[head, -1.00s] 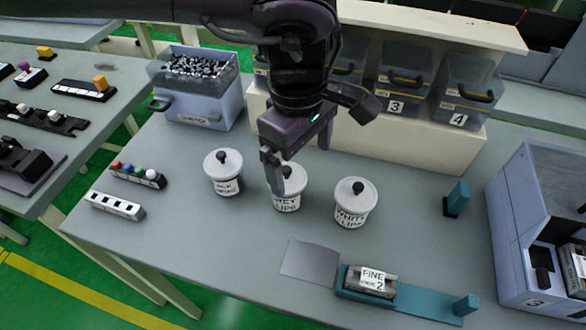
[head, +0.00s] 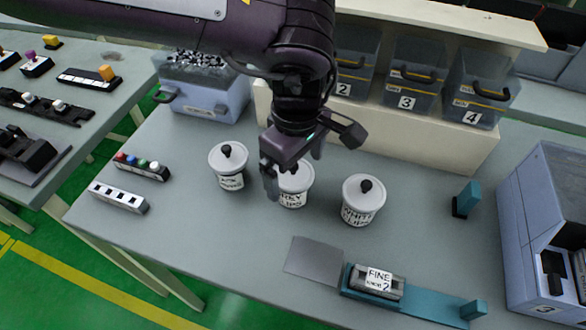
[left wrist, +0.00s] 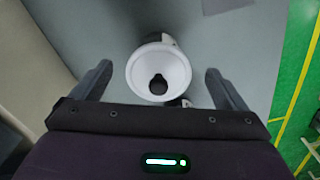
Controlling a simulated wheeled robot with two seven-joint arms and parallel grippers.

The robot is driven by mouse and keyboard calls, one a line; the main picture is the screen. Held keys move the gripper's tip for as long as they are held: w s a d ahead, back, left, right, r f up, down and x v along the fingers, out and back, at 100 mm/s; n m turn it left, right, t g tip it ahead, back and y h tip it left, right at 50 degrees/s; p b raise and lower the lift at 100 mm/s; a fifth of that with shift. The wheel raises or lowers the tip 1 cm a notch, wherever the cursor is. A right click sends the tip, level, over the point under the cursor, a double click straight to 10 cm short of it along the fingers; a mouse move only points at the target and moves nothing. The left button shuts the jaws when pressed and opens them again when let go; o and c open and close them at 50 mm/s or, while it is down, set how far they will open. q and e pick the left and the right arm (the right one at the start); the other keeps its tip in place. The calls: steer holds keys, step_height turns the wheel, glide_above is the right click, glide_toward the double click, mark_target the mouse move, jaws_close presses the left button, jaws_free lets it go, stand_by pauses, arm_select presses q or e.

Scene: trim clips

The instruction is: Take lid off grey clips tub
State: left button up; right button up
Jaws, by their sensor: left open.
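The grey clips tub (head: 292,198) is a white tub with a partly readable label. It stands in the middle of three similar tubs, its lid (head: 302,176) on. My left gripper (head: 294,170) is open at this tub, one finger at the lid's left side and the other behind it. The gripper partly hides the lid in the head view. In the left wrist view a round white lid (left wrist: 142,72) with a black knob (left wrist: 158,84) lies between the two spread fingers, clear of both. The height of the fingertips against the knob is hard to tell. My right gripper is not in view.
A tub with a dark label (head: 229,181) stands close left, and the white clips tub (head: 361,208) stands right. A grey sheet (head: 315,260) and a teal fixture (head: 420,300) lie in front. Numbered bins (head: 417,98) line the back. Table between is clear.

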arm_select(q)
steer(key=shift+c, duration=0.4)
steer(key=c, duration=1)
steer(key=shift+o, duration=0.2)
steer(key=shift+r, duration=0.1)
